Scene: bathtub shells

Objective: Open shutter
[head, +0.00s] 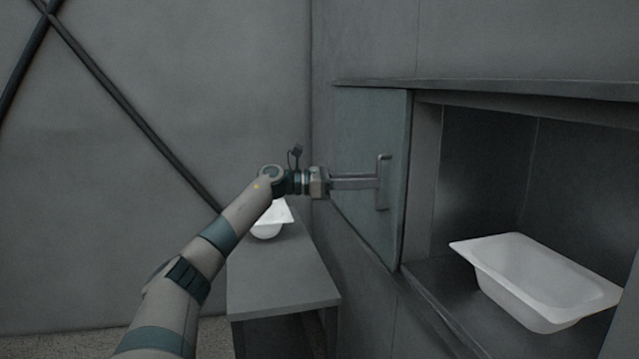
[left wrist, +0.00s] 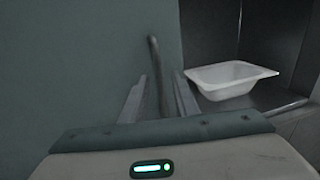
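The shutter (head: 356,140) is a flat grey-green panel at the left side of the wall opening; it also fills the left of the left wrist view (left wrist: 70,70). The opening to its right is uncovered. An upright bar handle (head: 383,190) stands out near the panel's right edge. My left gripper (head: 376,182) reaches the handle from the left. In the left wrist view its fingers (left wrist: 158,92) are apart, with the handle (left wrist: 154,62) showing between them; contact cannot be made out. My right gripper is out of view.
A white tub shell (head: 535,275) sits inside the opening on its dark floor. A grey bench (head: 280,272) stands below my left arm, with another white shell (head: 268,228) on it. A ledge (head: 500,88) runs above the opening.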

